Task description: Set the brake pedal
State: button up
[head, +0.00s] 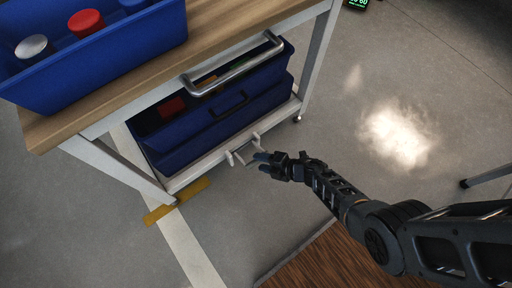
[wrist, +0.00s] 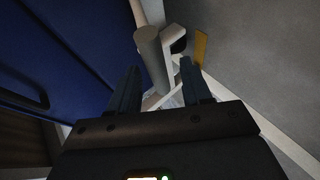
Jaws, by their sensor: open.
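The brake pedal (head: 240,158) is a pale grey bar on short brackets at the lower front edge of the cart. In the wrist view, a thick grey bar of the pedal (wrist: 152,58) shows between and beyond my fingertips, with a white bracket beside it. My gripper (head: 261,162) is open and empty, right beside the pedal. Its two dark fingers point toward the bar. I cannot tell whether a finger touches it.
The cart has a wooden top (head: 105,83), a metal handle (head: 234,68) and a lower shelf with a blue toolbox (head: 222,125). A blue bin (head: 110,57) stands on top. Yellow tape (head: 177,202) marks the floor. The floor to the right is mostly clear.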

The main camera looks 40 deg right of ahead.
jog(key=p+v, duration=0.1)
jog(key=v, duration=0.2)
jog(key=shift+s+d+r, duration=0.15)
dwell(0.5)
jog(key=s+a+r+m+t+h, duration=0.1)
jog(key=s+r+m+t+h, duration=0.1)
jog(key=s+r+m, duration=0.6)
jog(key=s+r+m+t+h, duration=0.1)
jog(key=s+r, duration=0.4)
jog(key=r, duration=0.7)
jog(key=s+a+r+m+t+h, duration=0.1)
jog(key=s+r+m+t+h, duration=0.1)
jog(key=s+r+m, duration=0.6)
notch_tip(320, 180, up, 33)
jog(key=s+m+p, duration=0.2)
jog(key=m+p, duration=0.1)
jog(key=p, duration=1.1)
jog(key=shift+s+a+g, duration=0.15)
jog(key=shift+a+g, duration=0.05)
jog(key=shift+g, duration=0.1)
